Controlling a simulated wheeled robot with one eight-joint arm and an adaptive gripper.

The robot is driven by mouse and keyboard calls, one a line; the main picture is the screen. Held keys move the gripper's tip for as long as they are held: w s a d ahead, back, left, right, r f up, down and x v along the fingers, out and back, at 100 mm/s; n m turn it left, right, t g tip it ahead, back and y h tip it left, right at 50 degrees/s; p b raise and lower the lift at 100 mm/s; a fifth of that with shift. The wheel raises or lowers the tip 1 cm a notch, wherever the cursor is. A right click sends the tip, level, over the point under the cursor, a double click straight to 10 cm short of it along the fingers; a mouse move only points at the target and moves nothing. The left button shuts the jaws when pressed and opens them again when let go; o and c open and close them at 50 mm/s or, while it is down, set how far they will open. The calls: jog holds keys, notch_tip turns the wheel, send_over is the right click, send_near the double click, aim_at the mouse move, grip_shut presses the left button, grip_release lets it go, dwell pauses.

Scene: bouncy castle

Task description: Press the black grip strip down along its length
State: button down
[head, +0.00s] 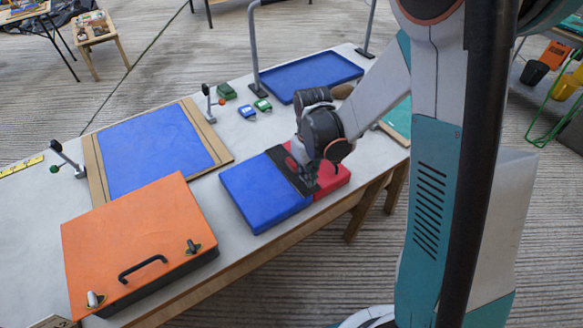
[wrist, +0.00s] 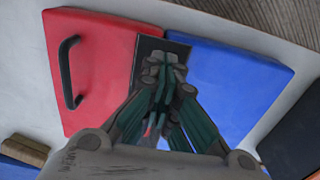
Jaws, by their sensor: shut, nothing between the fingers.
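The black grip strip (head: 278,156) lies over the seam between a blue block (head: 258,196) and a red block (head: 332,179) on the grey table. In the wrist view, the strip (wrist: 180,52) runs between the red block (wrist: 105,60) and the blue block (wrist: 235,80). My gripper (head: 302,170) is shut and empty, over the strip. In the wrist view, the fingertips (wrist: 163,68) are together in front of the strip and hide much of it. I cannot tell whether they touch it.
A black handle (wrist: 67,72) stands on the red block. An orange box (head: 140,235) with a handle and latches is at the front left. A blue panel (head: 155,148) in a brown frame lies behind it. A blue tray (head: 310,75) and small green and blue items lie farther back.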

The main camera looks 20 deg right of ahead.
jog(key=shift+f+b, duration=0.85)
jog(key=shift+f, duration=0.15)
dwell(0.4)
jog(key=shift+r, duration=0.1)
jog(key=shift+r+p, duration=2.15)
jog(key=shift+r, duration=0.85)
